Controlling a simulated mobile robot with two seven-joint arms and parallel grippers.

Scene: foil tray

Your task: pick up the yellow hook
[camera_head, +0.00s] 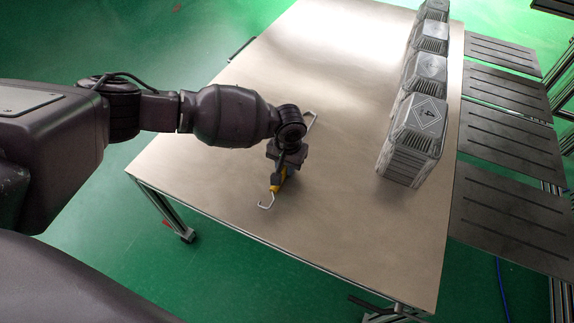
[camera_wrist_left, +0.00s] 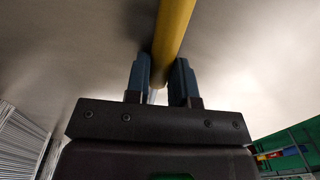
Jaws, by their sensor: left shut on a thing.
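The yellow hook (camera_head: 276,187) has a yellow bar and bent silver metal ends. One silver end shows below my left gripper (camera_head: 281,176) in the head view, and a silver bent piece shows behind the wrist to the upper right. In the left wrist view the yellow bar of the hook (camera_wrist_left: 174,35) runs between the two fingers of my left gripper (camera_wrist_left: 160,82). The gripper is shut on the bar. The middle of the hook is partly hidden by the gripper. Whether the hook touches the table is hard to tell. My right gripper is not in view.
The metal-topped table (camera_head: 330,215) is clear around the hook. A row of several grey boxes, the nearest box (camera_head: 412,140) marked 4, stands along its right side. Dark slotted panels (camera_head: 507,190) lie beyond the right edge. The floor is green.

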